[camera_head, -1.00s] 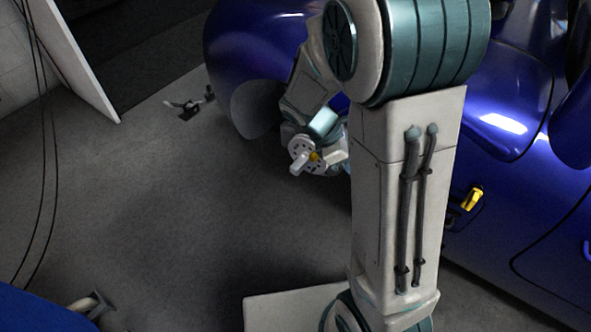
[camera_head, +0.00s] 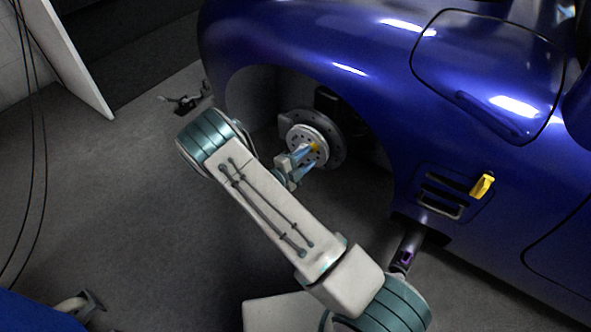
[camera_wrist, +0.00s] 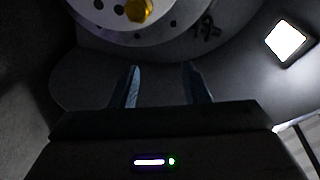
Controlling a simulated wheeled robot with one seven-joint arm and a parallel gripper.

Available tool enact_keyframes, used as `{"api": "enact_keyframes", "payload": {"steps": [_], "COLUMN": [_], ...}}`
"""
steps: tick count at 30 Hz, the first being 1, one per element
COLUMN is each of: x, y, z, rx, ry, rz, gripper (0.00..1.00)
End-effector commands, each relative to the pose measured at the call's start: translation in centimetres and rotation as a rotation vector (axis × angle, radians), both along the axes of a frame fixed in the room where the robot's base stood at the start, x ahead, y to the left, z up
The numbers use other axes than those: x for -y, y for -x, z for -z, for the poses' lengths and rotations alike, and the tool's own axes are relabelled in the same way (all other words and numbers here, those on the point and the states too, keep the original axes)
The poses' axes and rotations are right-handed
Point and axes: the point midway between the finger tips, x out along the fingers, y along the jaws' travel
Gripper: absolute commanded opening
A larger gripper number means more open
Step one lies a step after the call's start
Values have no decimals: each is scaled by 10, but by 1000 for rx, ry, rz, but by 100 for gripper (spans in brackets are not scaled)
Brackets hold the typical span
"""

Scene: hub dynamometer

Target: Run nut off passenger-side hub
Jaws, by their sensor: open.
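The hub (camera_head: 301,139) is a pale holed disc in the open wheel arch of the blue car (camera_head: 330,45). A yellow nut (camera_head: 315,147) sits on the hub's face. The wrist view shows part of the hub face (camera_wrist: 180,32) along the top, with the nut (camera_wrist: 138,9) cut by the upper edge. My gripper (camera_head: 299,164) is just in front of the hub's lower part in the head view. In the wrist view its two fingers (camera_wrist: 162,84) are apart with nothing between them, below the nut in the picture. Contact with the hub cannot be told.
The car's fender overhangs the hub. A yellow piece (camera_head: 482,186) sits at the side vent. A dark cylindrical part (camera_head: 406,248) shows under the car's side. A small dark object (camera_head: 184,102) lies on the floor at upper left.

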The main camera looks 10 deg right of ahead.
Motion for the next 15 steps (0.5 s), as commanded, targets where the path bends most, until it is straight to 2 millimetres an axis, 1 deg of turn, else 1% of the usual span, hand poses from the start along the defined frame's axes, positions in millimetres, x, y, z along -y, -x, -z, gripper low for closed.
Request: {"api": "enact_keyframes", "payload": {"steps": [1,3,6,11,15], "x": [-7,-15,-24,-27,-19], "y": [-3,-8,-12,-16,-24], "z": [16,28,40,47,48], "rx": [-48,-104,-157,-188,-188], "ry": [57,125,193,235,236], "rz": [-50,-106,-163,-196,-195], "gripper": [42,42,42,42,42]}}
